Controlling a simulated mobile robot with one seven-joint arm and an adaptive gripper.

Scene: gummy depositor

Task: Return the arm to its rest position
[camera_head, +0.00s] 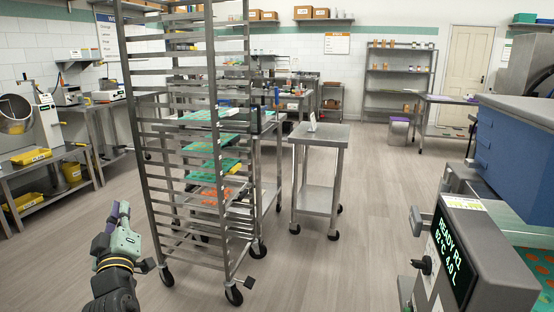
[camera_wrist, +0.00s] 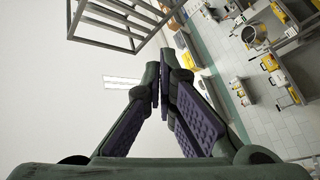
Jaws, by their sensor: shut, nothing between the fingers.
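My gripper (camera_head: 121,214) shows at the lower left of the head view, in front of and to the left of the tall rack. It points upward and holds nothing. In the wrist view my gripper (camera_wrist: 160,88) is shut, its two purple-padded fingers meeting at the tips with nothing between them. My arm's dark wrist is below it in the head view; the rest of the arm is out of view.
A tall wheeled rack (camera_head: 142,135) with green and orange trays stands close to my gripper's right. A small steel cart (camera_head: 320,136) stands behind it. A machine with a lit display (camera_head: 455,252) is at right. Open floor (camera_head: 350,260) lies between.

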